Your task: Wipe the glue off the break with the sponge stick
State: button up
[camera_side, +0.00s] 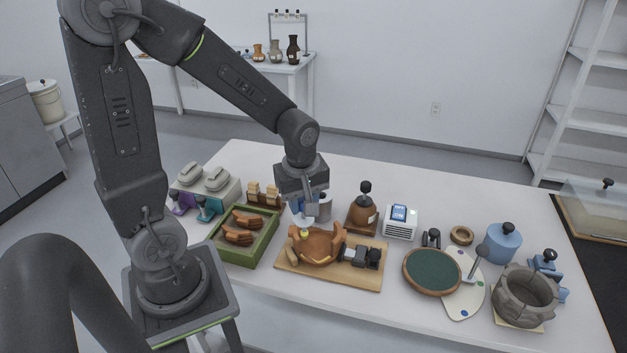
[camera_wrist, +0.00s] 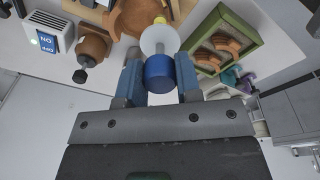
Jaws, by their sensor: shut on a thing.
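My gripper (camera_side: 309,211) is shut on the sponge stick, which has a blue handle (camera_wrist: 159,74), a white disc (camera_wrist: 157,40) and a small yellow tip (camera_wrist: 160,20). The stick hangs down, its yellow tip (camera_side: 305,233) over the back left rim of the broken orange-brown pot (camera_side: 318,249). I cannot tell whether the tip touches the break. The pot sits on a wooden board (camera_side: 345,277), with a loose-looking sherd (camera_side: 292,257) at its left and a dark clamp (camera_side: 362,255) at its right. The pot shows partly in the wrist view (camera_wrist: 133,18). Any glue is too small to make out.
A green tray (camera_side: 245,256) with sherds lies left of the board. A green-topped round stand (camera_side: 432,271) and a grey pot (camera_side: 525,293) are at right. The front table edge is clear.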

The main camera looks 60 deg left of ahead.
jog(key=shift+s+d+f, duration=0.15)
jog(key=shift+s, duration=0.15)
jog(key=shift+w+a+f, duration=0.2)
jog(key=shift+a+f, duration=0.1)
jog(key=shift+f, duration=1.1)
jog(key=shift+w+a+f, duration=0.2)
jog(key=shift+a+f, duration=0.05)
jog(key=shift+f, duration=1.15)
jog(key=shift+w+a+f, duration=0.2)
jog(key=shift+a+f, duration=0.1)
jog(key=shift+f, duration=1.1)
jog(key=shift+w+d, duration=1.55)
jog(key=shift+w, duration=0.6)
notch_tip(320, 180, up, 8)
jog(key=s+d, duration=0.1)
jog(key=shift+d, duration=0.25)
jog(key=shift+s+r, duration=0.1)
jog(key=shift+r, duration=0.05)
